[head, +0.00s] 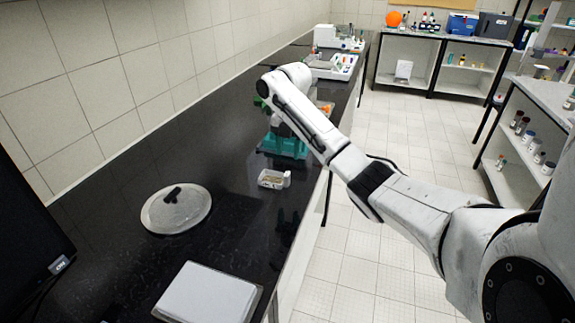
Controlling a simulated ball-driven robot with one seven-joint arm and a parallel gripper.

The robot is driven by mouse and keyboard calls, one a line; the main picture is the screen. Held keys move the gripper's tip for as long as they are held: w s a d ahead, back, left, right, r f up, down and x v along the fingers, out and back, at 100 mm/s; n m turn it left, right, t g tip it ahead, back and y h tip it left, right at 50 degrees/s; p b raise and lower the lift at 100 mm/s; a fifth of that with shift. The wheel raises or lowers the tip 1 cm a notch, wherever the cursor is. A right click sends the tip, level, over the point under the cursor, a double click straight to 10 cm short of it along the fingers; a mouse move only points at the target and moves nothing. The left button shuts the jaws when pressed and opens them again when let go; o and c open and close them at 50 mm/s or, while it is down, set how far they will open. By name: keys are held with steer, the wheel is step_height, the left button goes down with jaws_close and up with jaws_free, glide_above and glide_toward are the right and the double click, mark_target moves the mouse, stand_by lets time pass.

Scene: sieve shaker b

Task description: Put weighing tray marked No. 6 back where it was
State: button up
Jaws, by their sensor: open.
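A small whitish tray (270,181) with something brownish in it sits on the black bench. No number is legible on it, so I cannot tell whether it is tray No. 6. A small white upright object (287,179) stands at its right end. My arm reaches from the right over the bench, and its wrist is above a teal device (288,147) behind the small tray. My gripper's fingers are hidden behind the arm, and I cannot see whether anything is between them. The arm also hides part of the teal device.
A round metal lid (165,211) with a black handle lies on the bench's near left. A flat white-topped device (206,296) is at the front and a dark screen (22,245) at left. White instruments (333,66) stand at the far end. The bench (225,215) is clear between lid and tray.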

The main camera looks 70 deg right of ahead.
step_height(320, 180, up, 2)
steer(key=shift+r, duration=0.15)
stand_by(0.7)
